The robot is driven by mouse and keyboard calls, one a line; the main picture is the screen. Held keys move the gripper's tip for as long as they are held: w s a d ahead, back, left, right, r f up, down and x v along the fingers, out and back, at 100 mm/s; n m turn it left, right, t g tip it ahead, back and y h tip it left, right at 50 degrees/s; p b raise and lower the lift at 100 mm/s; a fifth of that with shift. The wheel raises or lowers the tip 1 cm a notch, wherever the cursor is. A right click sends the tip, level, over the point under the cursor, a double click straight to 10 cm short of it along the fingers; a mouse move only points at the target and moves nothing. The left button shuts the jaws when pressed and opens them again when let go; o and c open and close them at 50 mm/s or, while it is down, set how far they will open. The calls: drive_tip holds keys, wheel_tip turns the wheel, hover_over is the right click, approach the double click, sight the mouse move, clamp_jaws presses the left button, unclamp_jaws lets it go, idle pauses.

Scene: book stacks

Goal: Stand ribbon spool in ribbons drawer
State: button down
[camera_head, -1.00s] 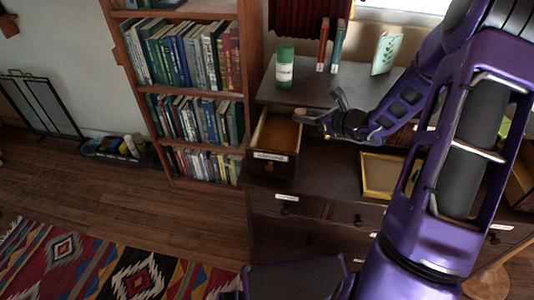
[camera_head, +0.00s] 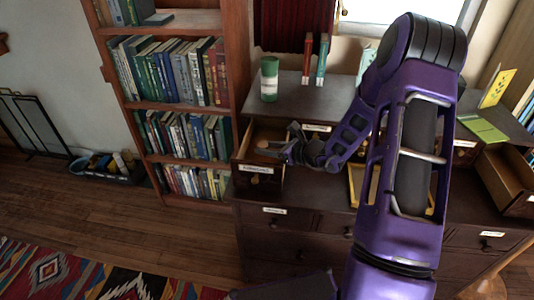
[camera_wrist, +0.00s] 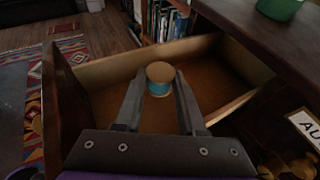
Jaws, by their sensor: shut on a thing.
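The ribbon spool (camera_wrist: 160,80) has a tan round top and a blue band. In the wrist view it is between the fingertips of my gripper (camera_wrist: 158,92), which is shut on it. The open drawer (camera_wrist: 98,72) spreads around and below it, with a bare brown floor. In the head view my gripper (camera_head: 278,150) is at the open upper-left drawer (camera_head: 258,169), whose white front label is too small to read. The spool looks upright. I cannot tell whether its underside touches the drawer floor.
A green canister (camera_head: 269,78) and red and teal books (camera_head: 314,60) stand on the cabinet top (camera_head: 300,95). A bookcase (camera_head: 165,100) stands to the left. A yellow tray (camera_head: 355,185) is partly hidden behind my arm. Another open drawer (camera_head: 505,185) is at the right.

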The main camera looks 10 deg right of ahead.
drive_tip(key=shift+f, duration=0.8)
drive_tip(key=shift+s+f+b, duration=0.1)
drive_tip(key=shift+f+b, duration=0.45)
drive_tip(key=shift+f, duration=0.1)
drive_tip(key=c, duration=0.5)
unclamp_jaws()
drive_tip(key=shift+s+f, duration=0.1)
drive_tip(key=shift+c, duration=0.2)
drive_tip(key=shift+o, duration=0.2)
drive_tip(key=shift+f, duration=0.1)
drive_tip(key=shift+d+r+p, duration=0.1)
drive_tip(key=shift+r+p, duration=0.4)
drive_tip(key=p+v, duration=0.1)
drive_tip(key=v, duration=1.1)
drive_tip(key=shift+r, duration=0.35)
